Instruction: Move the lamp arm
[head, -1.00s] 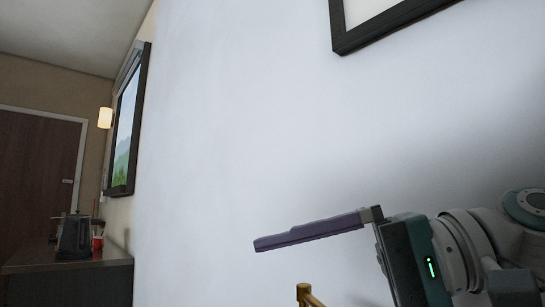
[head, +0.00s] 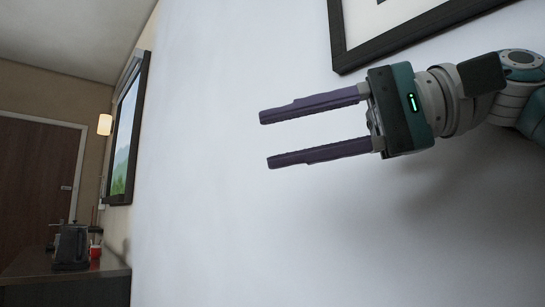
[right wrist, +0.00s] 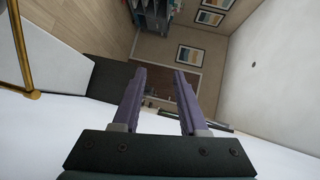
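My right gripper (head: 265,138) is raised in front of the white wall in the head view, its two purple fingers pointing left. The fingers are apart with nothing between them. In the right wrist view the right gripper (right wrist: 160,72) is also open and empty. A thin brass bar (right wrist: 20,50), which looks like part of the lamp arm, shows at the left edge of the right wrist view, apart from the fingers. The lamp arm does not show in the head view now. My left gripper is not in view.
A black-framed picture (head: 400,52) hangs on the white wall (head: 210,200) close to my right gripper. At the far left are a dark counter (head: 100,275) with a black kettle (head: 70,245) and red cup (head: 95,250), a lit wall lamp (head: 104,124) and a door (head: 35,170).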

